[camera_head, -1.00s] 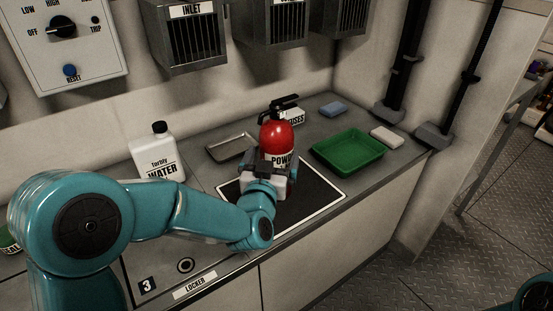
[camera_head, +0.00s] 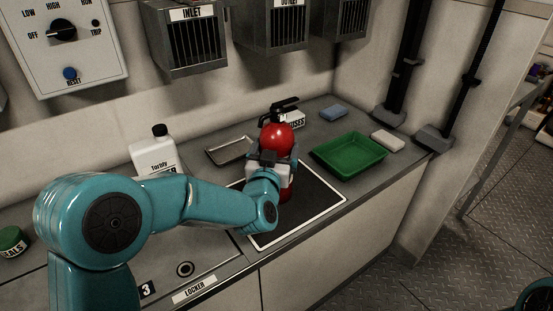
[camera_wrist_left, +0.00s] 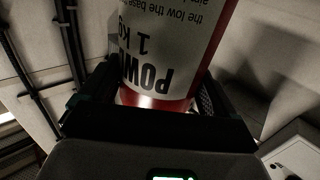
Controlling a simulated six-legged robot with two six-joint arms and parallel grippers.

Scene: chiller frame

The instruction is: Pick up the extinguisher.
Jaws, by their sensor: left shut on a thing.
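The red extinguisher (camera_head: 279,137) with a black handle stands upright over the black white-edged mat (camera_head: 312,203) on the counter. My left gripper (camera_head: 272,157) is around its body from the front and is shut on it. In the left wrist view the extinguisher's white label (camera_wrist_left: 160,60) fills the space between the two dark fingers, upside down. My gripper and wrist hide much of the lower body, so I cannot tell whether the base touches the mat. My right gripper is not in view.
A green tray (camera_head: 379,155) and a pale block (camera_head: 388,140) lie to the right, a blue sponge (camera_head: 334,112) behind. A metal tray (camera_head: 215,154) and a white water bottle (camera_head: 151,153) stand to the left. A small box (camera_head: 294,119) is behind the extinguisher. Vented boxes hang above.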

